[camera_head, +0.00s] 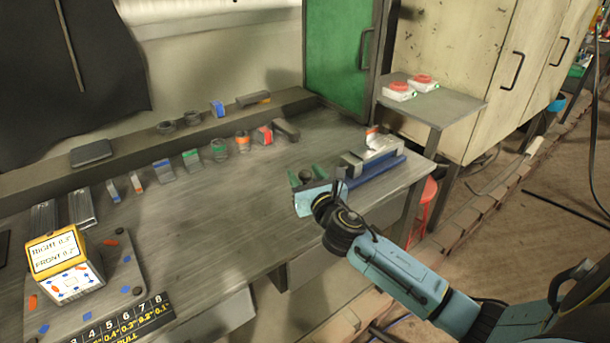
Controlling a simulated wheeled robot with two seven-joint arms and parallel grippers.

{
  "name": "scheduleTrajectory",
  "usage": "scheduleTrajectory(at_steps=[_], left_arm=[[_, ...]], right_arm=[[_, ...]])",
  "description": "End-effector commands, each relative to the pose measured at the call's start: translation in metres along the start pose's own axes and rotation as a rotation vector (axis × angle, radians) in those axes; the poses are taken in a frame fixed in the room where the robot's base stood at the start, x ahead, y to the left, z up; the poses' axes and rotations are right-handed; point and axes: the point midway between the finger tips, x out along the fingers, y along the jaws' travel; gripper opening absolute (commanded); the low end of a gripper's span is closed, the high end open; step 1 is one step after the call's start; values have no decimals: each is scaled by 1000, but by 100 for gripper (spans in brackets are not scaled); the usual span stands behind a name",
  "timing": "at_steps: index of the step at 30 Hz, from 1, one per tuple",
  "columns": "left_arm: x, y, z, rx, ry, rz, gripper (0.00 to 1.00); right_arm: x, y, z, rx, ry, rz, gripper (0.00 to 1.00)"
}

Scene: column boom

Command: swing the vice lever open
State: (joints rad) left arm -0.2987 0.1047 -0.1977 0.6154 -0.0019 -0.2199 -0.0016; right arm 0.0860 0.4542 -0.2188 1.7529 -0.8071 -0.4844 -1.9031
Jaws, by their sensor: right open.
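The vice (376,162) sits near the right end of the grey workbench, with grey metal jaws on a blue base. A small red part (373,130) shows at its top. I cannot make out the lever clearly. My right gripper (306,176) is just left of the vice, over the bench. Its two green-tipped fingers stand apart, and a small dark round shape shows between them; I cannot tell whether it is touched. My light blue right arm hides part of the bench edge. My left gripper is not in view.
Several colour-banded blocks and cylinders (190,160) line the back of the workbench (220,205). A yellow-topped box (65,265) stands at the front left. A small side table (450,101) bears two red-topped white boxes. The middle of the bench is clear.

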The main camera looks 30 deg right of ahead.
Motion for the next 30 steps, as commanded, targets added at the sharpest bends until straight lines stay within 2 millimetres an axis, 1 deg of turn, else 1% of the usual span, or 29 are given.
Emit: scheduleTrajectory(at_steps=[3,10,11,21,22,30], left_arm=[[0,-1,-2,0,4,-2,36],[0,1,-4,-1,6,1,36],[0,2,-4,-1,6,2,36],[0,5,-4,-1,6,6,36],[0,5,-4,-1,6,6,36],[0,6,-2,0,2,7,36]], right_arm=[[5,0,0,1,0,0,48],[5,0,0,1,0,0,48],[5,0,0,1,0,0,47],[5,0,0,0,0,0,3],[5,0,0,0,0,0,0],[6,4,1,-1,-1,17,0]])
